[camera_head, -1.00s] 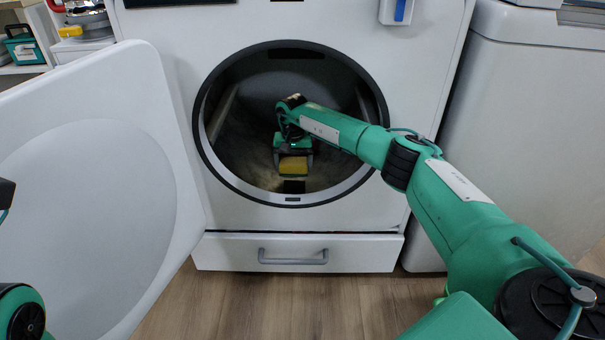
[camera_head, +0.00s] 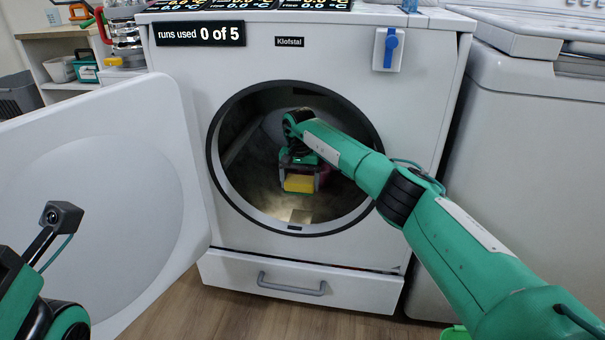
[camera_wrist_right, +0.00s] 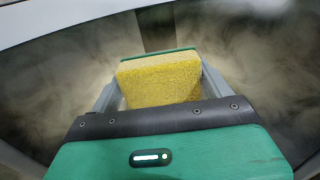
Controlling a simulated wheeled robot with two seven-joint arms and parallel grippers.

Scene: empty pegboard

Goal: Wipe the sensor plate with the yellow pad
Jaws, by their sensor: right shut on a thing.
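My right gripper (camera_head: 300,182) is inside the open drum of the white machine. It is shut on the yellow pad (camera_head: 298,184), whose face points toward the drum opening. The right wrist view shows the pad (camera_wrist_right: 160,80) between the two grey fingers, with a green layer along its top edge. I cannot tell whether the pad touches the drum. A small rectangular patch (camera_head: 300,215) in the drum below the pad may be the sensor plate; I cannot tell for sure. Only part of my left arm shows at the lower left, without its fingers.
The round drum rim (camera_head: 214,150) surrounds my right forearm. The open white door (camera_head: 100,190) stands at the left. A pinkish thing (camera_head: 324,175) shows partly behind the gripper. Tan dusty smears cover the drum wall (camera_wrist_right: 245,75).

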